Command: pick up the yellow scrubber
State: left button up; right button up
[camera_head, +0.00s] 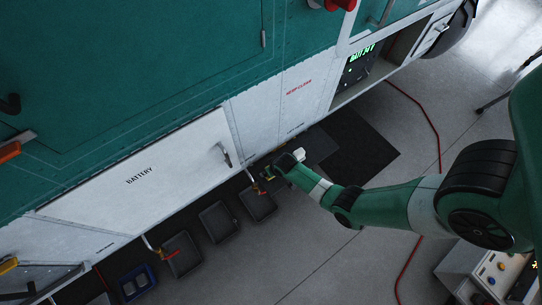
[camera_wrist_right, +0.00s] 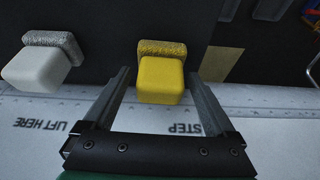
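The yellow scrubber (camera_wrist_right: 160,78), a yellow block with a rough yellowish pad, shows in the right wrist view between the two fingers of my right gripper (camera_wrist_right: 158,74). The fingers are apart, with a visible gap on each side of the block. In the head view my right gripper (camera_head: 279,169) comes in from the right, low beside the white panel of the green vehicle; a small yellow patch shows by it. A white scrubber (camera_wrist_right: 38,68) with a grey pad lies to the left in the wrist view. My left gripper is not in view.
Dark trays (camera_head: 218,221) and a blue tray (camera_head: 138,282) line the floor along the vehicle. A dark mat (camera_head: 352,150) lies behind my gripper. A red hose (camera_head: 425,118) crosses the floor at right. The grey floor in front is mostly clear.

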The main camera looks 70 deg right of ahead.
grip_shut()
jog(key=shift+r+p, duration=0.45)
jog(key=shift+r, duration=0.15)
notch_tip(320, 180, up, 3)
jog(key=shift+s+a+r+p, duration=0.1)
jog(key=shift+p, duration=1.15)
jog(key=s+a+r+p, duration=0.7)
jog(key=s+r+p, duration=0.1)
jog(key=s, duration=0.3)
jog(key=shift+s+r+p, duration=0.3)
jog(key=shift+s+p, duration=0.05)
jog(key=shift+p, duration=0.2)
